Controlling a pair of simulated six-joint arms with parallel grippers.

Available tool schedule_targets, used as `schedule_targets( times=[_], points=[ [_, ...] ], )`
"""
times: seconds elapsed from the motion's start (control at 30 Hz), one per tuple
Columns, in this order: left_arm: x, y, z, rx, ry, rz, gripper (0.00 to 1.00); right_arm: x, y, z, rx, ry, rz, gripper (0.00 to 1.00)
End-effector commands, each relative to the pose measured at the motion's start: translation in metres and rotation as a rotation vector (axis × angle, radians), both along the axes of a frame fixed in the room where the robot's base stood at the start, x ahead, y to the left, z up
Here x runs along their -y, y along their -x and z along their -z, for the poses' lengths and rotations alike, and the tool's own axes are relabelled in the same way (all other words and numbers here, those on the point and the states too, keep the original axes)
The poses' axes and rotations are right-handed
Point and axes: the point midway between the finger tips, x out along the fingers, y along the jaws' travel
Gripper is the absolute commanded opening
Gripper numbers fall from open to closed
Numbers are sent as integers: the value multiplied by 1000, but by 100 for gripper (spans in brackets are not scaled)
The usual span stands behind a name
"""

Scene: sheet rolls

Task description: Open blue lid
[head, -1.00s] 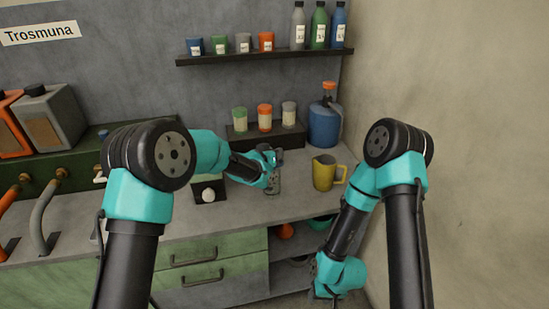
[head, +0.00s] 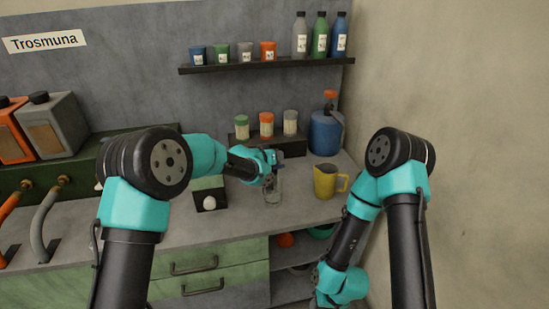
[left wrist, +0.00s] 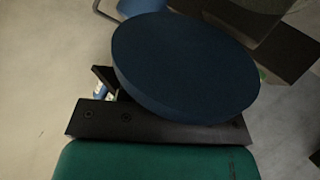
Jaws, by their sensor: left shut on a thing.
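A clear glass jar (head: 273,191) stands on the grey counter, left of the yellow jug. My left gripper (head: 271,165) is at the top of the jar in the head view. In the left wrist view a round dark blue lid (left wrist: 185,65) fills the middle, tilted in the picture, and my left gripper is shut on it. The lid hides most of the fingers. I cannot tell from these views whether the lid still touches the jar rim. My right arm hangs down at the right; its gripper is not visible.
A yellow jug (head: 326,181) stands right of the jar, with a blue bottle (head: 324,133) behind it. A dark riser (head: 290,146) with three small jars stands behind. A box with a white knob (head: 209,203) is to the left. A shelf (head: 265,64) hangs above.

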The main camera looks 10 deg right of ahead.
Motion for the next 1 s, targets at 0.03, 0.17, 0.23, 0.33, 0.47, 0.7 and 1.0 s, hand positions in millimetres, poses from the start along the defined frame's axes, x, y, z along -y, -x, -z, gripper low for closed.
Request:
schedule_targets(
  times=[0.03, 0.17, 0.23, 0.33, 0.47, 0.7, 1.0],
  points=[
    [0, 0, 0, 0, 0, 0, 0, 0, 0, 0, 0, 0, 0, 43],
    [0, 0, 0, 0, 0, 0, 40, 0, 0, 0, 0, 0, 0, 43],
    [0, 0, 0, 1, -1, 0, 46, 0, 0, 0, 0, 0, 0, 43],
    [0, 0, 0, 1, -1, 0, 56, 0, 0, 0, 0, 0, 0, 43],
    [0, 0, 0, 1, -1, 0, 56, 0, 0, 0, 0, 0, 0, 43],
    [-3, 3, -2, 1, -1, 0, 56, 0, 0, 0, 0, 0, 0, 43],
    [-27, 23, -17, 1, 1, -1, 56, 0, 0, 0, 0, 0, 0, 43]
  ],
)
